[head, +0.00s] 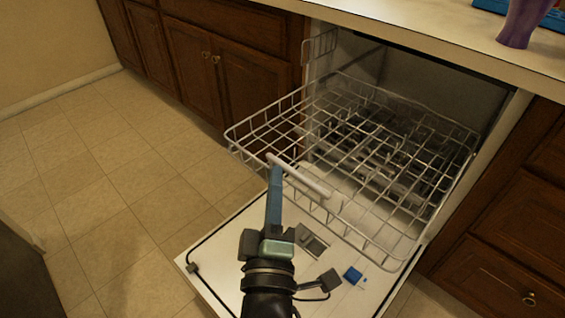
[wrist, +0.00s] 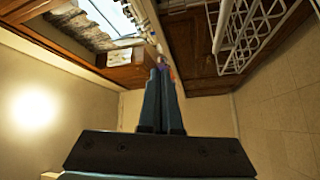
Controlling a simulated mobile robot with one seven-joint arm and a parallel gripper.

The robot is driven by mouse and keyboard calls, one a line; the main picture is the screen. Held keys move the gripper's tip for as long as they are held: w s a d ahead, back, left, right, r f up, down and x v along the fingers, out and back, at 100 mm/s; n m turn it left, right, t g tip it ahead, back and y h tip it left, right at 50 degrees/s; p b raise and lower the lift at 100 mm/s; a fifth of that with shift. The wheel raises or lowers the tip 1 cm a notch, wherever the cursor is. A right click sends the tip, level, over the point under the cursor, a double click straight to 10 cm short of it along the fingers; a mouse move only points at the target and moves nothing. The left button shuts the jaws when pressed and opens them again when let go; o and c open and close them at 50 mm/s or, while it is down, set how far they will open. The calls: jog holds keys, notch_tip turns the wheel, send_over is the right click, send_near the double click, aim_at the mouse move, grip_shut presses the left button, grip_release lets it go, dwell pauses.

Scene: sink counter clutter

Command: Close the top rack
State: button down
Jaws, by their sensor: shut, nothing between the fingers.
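The top rack (head: 350,150) is a white wire basket, pulled out of the dishwasher over its lowered door (head: 225,250). A thick pale handle bar (head: 300,178) runs along its front edge. My gripper (head: 276,170) is shut and empty, with its tips at the left end of this bar. I cannot tell whether they touch it. In the wrist view the shut fingers (wrist: 162,75) point away from the camera, and the rack's white wires (wrist: 245,35) show at the upper right.
The lower rack (head: 370,155) sits inside the dishwasher. The counter (head: 450,30) overhangs above, with a purple vase (head: 522,22) at its right. Wooden cabinets (head: 215,65) flank the dishwasher. The tiled floor (head: 120,200) at the left is clear.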

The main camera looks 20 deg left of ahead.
jog(key=s+a+f+n+g, duration=0.15)
jog(key=s+f+n, duration=0.25)
jog(key=f, duration=0.5)
jog(key=b, duration=0.1)
send_near(276, 163)
jog(key=w+a, duration=0.2)
jog(key=a, duration=0.2)
jog(key=w, duration=0.1)
jog(key=w+d+b, duration=0.1)
jog(key=b, duration=0.1)
jog(key=shift+w+d+g+y, duration=0.25)
jog(key=shift+w+d+y, duration=0.05)
jog(key=shift+w, duration=0.1)
jog(key=shift+w+d+r, duration=0.15)
jog(key=shift+w, duration=0.2)
jog(key=shift+b, duration=0.35)
